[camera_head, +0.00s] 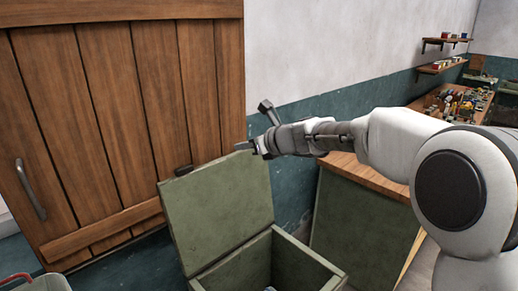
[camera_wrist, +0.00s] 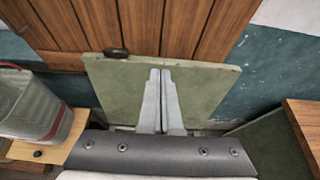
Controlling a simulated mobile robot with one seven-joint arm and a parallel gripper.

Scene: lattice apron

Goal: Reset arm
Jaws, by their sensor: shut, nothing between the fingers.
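My white arm reaches in from the right in the head view, and my gripper (camera_head: 250,147) is at its left end, above the green box. In the wrist view my gripper (camera_wrist: 160,75) is shut, with its two grey fingers together and nothing between them. The green box (camera_head: 318,268) stands below with its lid (camera_head: 222,212) raised, and the gripper is near the lid's upper edge. The lid (camera_wrist: 115,90) also shows behind the fingers in the wrist view, with a dark knob (camera_wrist: 116,53) at its edge. I cannot tell whether the fingers touch the lid.
A wooden plank door (camera_head: 110,120) with a metal handle (camera_head: 30,188) stands at the left. A wood-topped counter (camera_head: 365,178) is right of the box. A cluttered workbench (camera_head: 455,105) is farther back. A grey bucket (camera_wrist: 32,108) stands at left in the wrist view.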

